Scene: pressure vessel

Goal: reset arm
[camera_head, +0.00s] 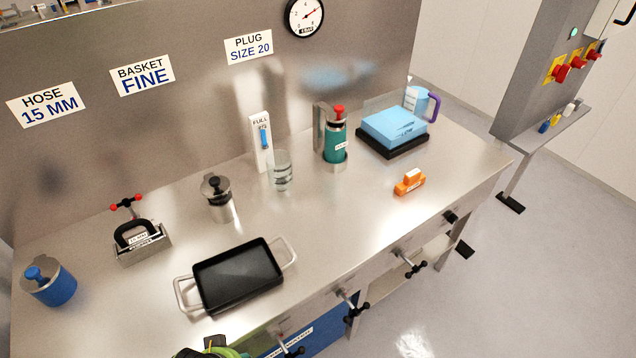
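Neither of my grippers and no part of my arms can be made out in the head view. The task names no object. The steel workbench (330,225) fills most of the view. A black tray with two metal handles (238,276) lies near its front edge. A steel canister with a black knob (217,197) stands behind the tray. A clear glass (281,172) stands beside a white level gauge (261,142). A green bottle with a red top (336,140) stands upright in a holder.
An orange object (409,182), a blue block on a black base (393,127) and a jug (419,103) are at right. Valve handles (352,303) project from the front.

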